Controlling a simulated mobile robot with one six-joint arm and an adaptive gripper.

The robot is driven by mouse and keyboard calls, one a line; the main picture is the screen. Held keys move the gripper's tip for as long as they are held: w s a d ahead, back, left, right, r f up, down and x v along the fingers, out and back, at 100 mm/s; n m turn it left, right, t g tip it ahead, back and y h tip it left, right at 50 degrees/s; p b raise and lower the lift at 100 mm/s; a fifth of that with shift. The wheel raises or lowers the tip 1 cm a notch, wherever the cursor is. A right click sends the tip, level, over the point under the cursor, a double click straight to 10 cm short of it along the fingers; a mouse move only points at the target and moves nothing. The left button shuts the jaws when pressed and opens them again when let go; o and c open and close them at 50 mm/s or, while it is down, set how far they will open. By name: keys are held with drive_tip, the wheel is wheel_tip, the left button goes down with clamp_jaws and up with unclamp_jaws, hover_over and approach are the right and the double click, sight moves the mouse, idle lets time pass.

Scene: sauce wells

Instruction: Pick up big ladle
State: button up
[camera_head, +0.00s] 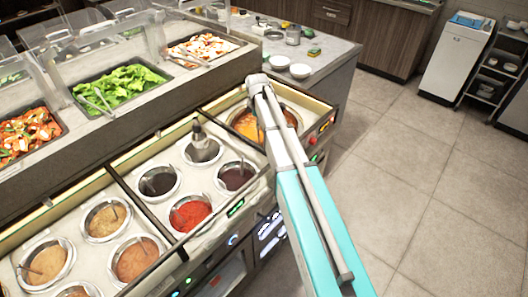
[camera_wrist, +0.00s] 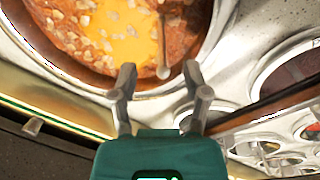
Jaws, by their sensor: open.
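A large round pot (camera_wrist: 35,50) of orange-brown soup with pale pieces fills the upper left of the wrist view. It also shows in the head view (camera_head: 244,124), partly behind my arm. A thin grey handle with a rounded end, seemingly the big ladle's (camera_wrist: 163,45), stands over the soup. Its bowl is not visible. My gripper (camera_wrist: 159,67) is open, with one finger to each side of the handle's end in the picture. I see no contact, and the depth between them is unclear. In the head view my arm hides the gripper.
Smaller sauce wells, including a red one (camera_head: 190,214) and a dark one (camera_head: 236,177), sit left of the pot, several with utensils. A dark divider bar (camera_wrist: 268,107) crosses the wrist view's right. Salad trays (camera_head: 118,90) stand behind. The floor at right is clear.

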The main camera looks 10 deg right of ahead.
sight(258, 133)
drive_tip(key=shift+w+a+f+b, duration=0.1)
drive_tip(key=shift+f+b, duration=1.1)
drive_tip(key=shift+f, duration=0.1)
drive_tip(key=shift+w+f+b, duration=0.1)
drive_tip(key=shift+f+b, duration=1.1)
drive_tip(key=shift+f, duration=0.05)
clamp_jaws()
